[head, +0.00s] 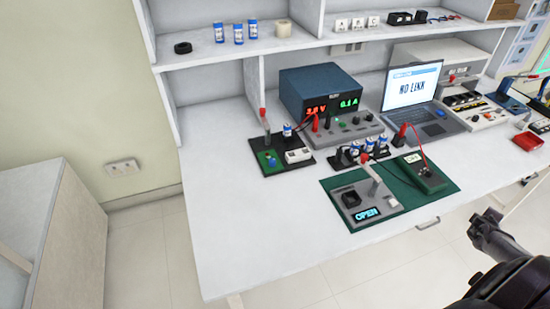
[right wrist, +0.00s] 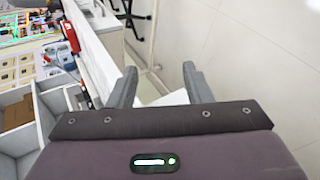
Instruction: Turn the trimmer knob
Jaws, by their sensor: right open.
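I cannot make out the trimmer knob for certain. A dark rig plate (head: 292,168) on the bench carries a green board (head: 266,161) with a small blue part, a white block (head: 298,155) and an upright red-tipped lever (head: 264,122). My right gripper (head: 484,226) is at the lower right of the head view, in front of the bench edge and far from the plate. In the right wrist view it (right wrist: 160,88) is open with nothing between its fingers. My left gripper is not in view.
A power supply (head: 320,88) and a laptop (head: 413,92) stand at the back. A green mat (head: 415,202) holds a grey fixture reading OPEN (head: 366,213) and a small meter box (head: 427,178). The bench's left front (head: 245,230) is clear. A shelf (head: 225,50) runs above.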

